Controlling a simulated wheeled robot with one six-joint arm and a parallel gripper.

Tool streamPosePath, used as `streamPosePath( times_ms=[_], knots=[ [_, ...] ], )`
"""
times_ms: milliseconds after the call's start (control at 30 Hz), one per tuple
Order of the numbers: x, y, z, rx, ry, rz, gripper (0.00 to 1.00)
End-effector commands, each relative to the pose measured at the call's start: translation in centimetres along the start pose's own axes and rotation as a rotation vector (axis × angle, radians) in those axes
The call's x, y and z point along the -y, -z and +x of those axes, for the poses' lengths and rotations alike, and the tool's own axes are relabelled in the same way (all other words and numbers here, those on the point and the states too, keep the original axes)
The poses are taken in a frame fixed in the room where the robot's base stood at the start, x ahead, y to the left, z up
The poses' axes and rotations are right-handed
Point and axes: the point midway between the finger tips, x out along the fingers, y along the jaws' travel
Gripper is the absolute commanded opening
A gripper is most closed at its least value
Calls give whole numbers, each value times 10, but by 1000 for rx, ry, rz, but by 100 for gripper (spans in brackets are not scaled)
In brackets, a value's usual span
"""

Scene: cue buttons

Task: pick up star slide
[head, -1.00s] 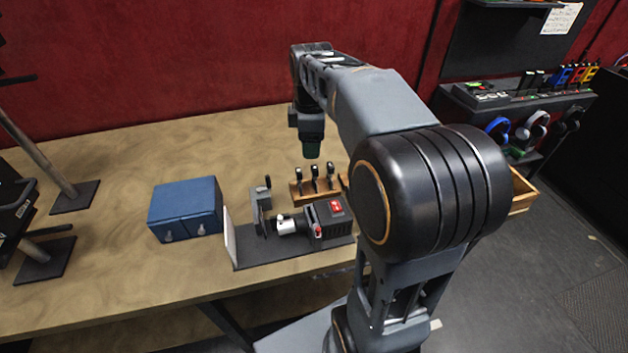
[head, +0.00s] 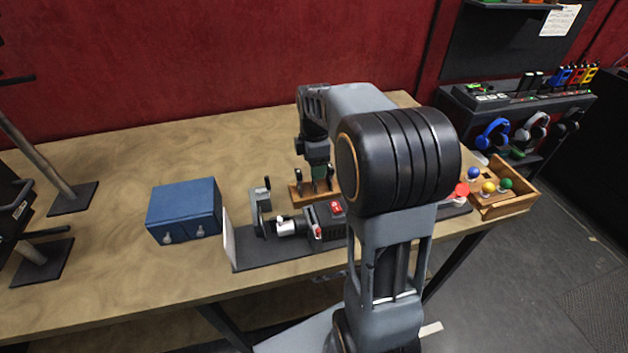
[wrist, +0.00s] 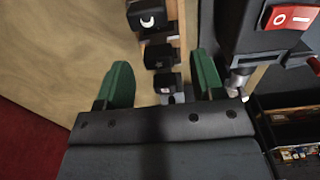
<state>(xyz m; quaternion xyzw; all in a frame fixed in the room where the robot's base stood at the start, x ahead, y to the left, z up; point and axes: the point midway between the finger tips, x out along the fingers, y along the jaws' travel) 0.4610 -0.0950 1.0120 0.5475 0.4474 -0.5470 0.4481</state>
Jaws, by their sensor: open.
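A small wooden rack (head: 297,193) holds three upright dark slides in a row on the table. In the wrist view, the far slide (wrist: 147,17) bears a white crescent moon. The middle slide (wrist: 160,57) and the near slide (wrist: 167,84) carry small pale marks; I cannot tell for sure which is the star. My gripper (wrist: 163,82) is open, its green fingers on either side of the near slide, apart from it. In the head view my gripper (head: 319,172) is low over the rack and partly hides the slides.
A black device with a red switch (head: 336,207) and a silver nozzle stands just in front of the rack, close to one finger in the wrist view. A blue box (head: 184,208) is at left. A wooden tray (head: 512,203) with coloured balls is at right.

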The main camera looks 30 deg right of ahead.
Motion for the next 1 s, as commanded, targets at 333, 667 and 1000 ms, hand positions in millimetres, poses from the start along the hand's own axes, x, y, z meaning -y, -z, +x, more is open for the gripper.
streamPosePath(
  times_ms=[333, 667, 1000],
  knots=[
    [-1, 0, 40, 0, 2, 0, 62],
    [-1, 0, 42, 0, 1, 1, 57],
    [-1, 0, 41, 0, 0, 1, 29]
  ],
)
